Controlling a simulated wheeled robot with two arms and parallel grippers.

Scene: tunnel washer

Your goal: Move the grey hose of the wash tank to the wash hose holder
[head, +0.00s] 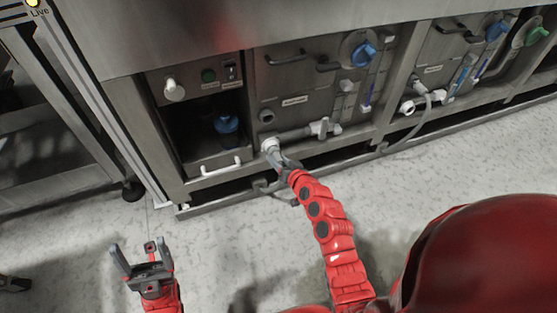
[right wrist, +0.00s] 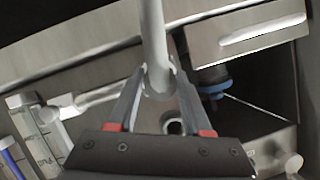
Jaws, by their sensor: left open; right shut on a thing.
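My right gripper (head: 281,161) reaches to the front of the washer and is shut on the grey hose. In the right wrist view the gripper (right wrist: 157,82) has its two fingers on either side of the grey hose (right wrist: 153,35), near its rounded end. A pale end piece (head: 270,146) shows just beyond the fingers in the head view, and a grey loop hangs below them. The gripper hides part of the hose. My left gripper (head: 140,260) is open and empty above the floor, away from the washer. I cannot tell which part is the wash hose holder.
A white pipe with a valve (head: 323,127) runs beside the right gripper. An open compartment with a blue-capped item (head: 227,123) and a white handle (head: 222,167) lie left. Another grey hose (head: 414,129) hangs at the right. A low rail (head: 350,158) runs along the base.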

